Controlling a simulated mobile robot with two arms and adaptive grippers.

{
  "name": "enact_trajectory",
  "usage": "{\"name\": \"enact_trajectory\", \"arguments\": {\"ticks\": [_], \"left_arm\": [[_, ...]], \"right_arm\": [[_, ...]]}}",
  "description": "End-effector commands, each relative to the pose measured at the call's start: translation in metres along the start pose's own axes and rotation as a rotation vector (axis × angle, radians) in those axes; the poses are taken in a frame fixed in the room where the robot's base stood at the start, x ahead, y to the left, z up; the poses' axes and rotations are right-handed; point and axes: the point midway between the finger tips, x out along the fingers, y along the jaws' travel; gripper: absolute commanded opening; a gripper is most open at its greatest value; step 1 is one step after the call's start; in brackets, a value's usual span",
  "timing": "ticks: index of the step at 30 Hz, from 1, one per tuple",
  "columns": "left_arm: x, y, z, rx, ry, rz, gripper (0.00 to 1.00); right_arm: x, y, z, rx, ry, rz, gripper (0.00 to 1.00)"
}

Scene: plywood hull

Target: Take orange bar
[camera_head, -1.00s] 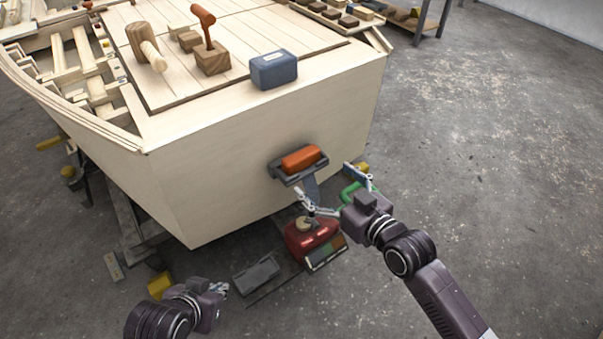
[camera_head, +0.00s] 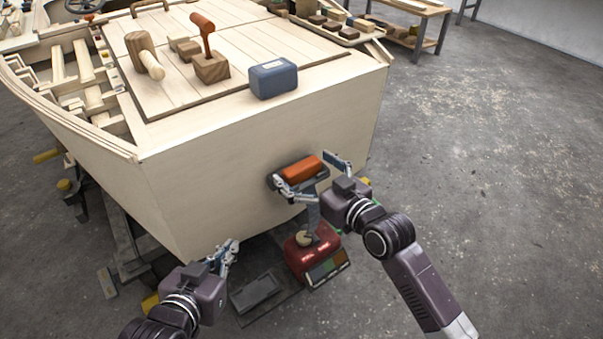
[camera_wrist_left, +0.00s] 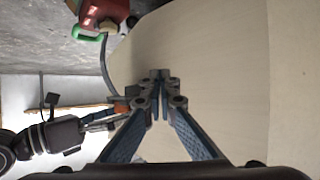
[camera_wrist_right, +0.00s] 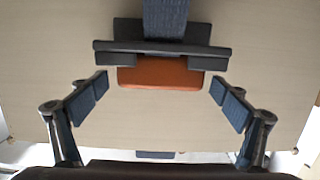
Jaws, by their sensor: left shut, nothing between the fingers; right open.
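The orange bar (camera_head: 302,169) lies on a dark bracket (camera_head: 321,180) fixed to the flat end of the plywood hull. My right gripper (camera_head: 312,176) is open, with its fingers on either side of the bar. In the right wrist view the bar (camera_wrist_right: 160,74) sits centred ahead between the spread fingers (camera_wrist_right: 160,98), with clear gaps on both sides. My left gripper (camera_head: 231,250) is shut and empty, low in front of the hull to the left of the bar. The left wrist view shows its fingertips (camera_wrist_left: 160,78) together.
The hull (camera_head: 215,165) stands close in front of both grippers. A red container (camera_head: 308,252) and a grey tray (camera_head: 256,292) are on the floor below the bracket. A blue block (camera_head: 273,78), a mallet (camera_head: 146,56) and wooden blocks rest on top. Floor at right is clear.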

Motion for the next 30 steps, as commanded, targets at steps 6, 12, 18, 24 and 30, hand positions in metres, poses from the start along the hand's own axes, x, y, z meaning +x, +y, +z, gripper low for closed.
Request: {"name": "enact_trajectory", "arguments": {"ticks": [6,12,18,24,30], "left_arm": [[0.002,0.002,-0.016,0.000,0.068,0.004,0.00],[0.002,0.002,-0.016,0.000,0.068,0.004,0.00],[0.002,0.002,-0.016,0.000,0.068,0.004,0.00],[0.002,0.002,-0.016,0.000,0.067,0.004,0.00],[0.002,0.002,-0.016,0.000,0.067,0.004,0.00]], "right_arm": [[0.009,0.000,0.000,0.000,0.000,0.000,0.93],[0.009,0.000,0.000,0.000,0.000,0.000,0.93],[0.009,0.000,0.000,0.000,0.000,0.000,0.71],[0.009,0.000,0.000,0.000,0.000,0.000,0.49],[0.009,0.000,-0.001,0.000,0.002,0.000,0.42]]}}
